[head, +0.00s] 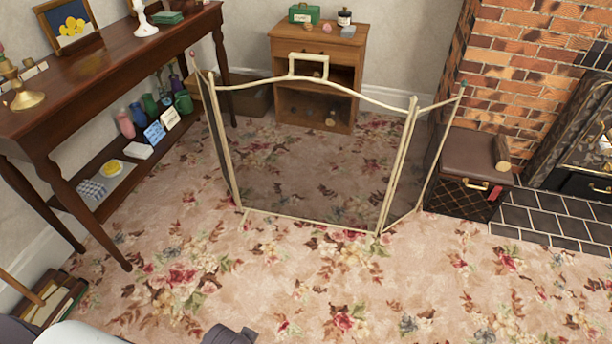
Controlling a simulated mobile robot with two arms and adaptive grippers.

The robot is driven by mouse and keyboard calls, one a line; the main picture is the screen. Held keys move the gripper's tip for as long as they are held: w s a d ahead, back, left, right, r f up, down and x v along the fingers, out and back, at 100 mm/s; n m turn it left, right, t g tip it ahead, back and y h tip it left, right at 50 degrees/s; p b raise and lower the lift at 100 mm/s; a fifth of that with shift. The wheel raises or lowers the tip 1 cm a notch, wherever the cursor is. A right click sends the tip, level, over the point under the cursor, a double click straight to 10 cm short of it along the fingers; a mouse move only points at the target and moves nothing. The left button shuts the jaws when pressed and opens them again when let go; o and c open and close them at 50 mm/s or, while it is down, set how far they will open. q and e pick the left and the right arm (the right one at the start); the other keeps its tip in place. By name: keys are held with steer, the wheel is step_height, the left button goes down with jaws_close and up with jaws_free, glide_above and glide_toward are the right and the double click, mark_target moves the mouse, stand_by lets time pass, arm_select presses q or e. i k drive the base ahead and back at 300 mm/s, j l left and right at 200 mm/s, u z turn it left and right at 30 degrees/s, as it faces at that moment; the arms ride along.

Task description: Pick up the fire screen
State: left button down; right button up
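The fire screen (310,160) stands upright on the floral carpet in the middle of the head view. It has a wide see-through dark mesh centre panel in a cream metal frame. A narrower side panel is angled off at each end. A rectangular cream handle (308,66) rises from the middle of its curved top rail. The screen stands free, and nothing of mine touches it. Parts of my own body show at the bottom edge, including a dark grey piece cut off by the frame. No gripper fingers can be made out.
A long wooden console table (110,75) with a lower shelf stands at left. A small wooden cabinet (345,48) is behind the screen. A brown padded box (465,154) sits close to its right end, beside the brick fireplace (525,65). The carpet (300,275) in front is clear.

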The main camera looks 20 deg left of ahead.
mark_target(323, 152)
steer(key=z, duration=0.6)
steer(key=j+z, duration=0.45)
steer(key=j, duration=0.2)
steer(key=j+z, duration=0.45)
steer(key=j, duration=0.25)
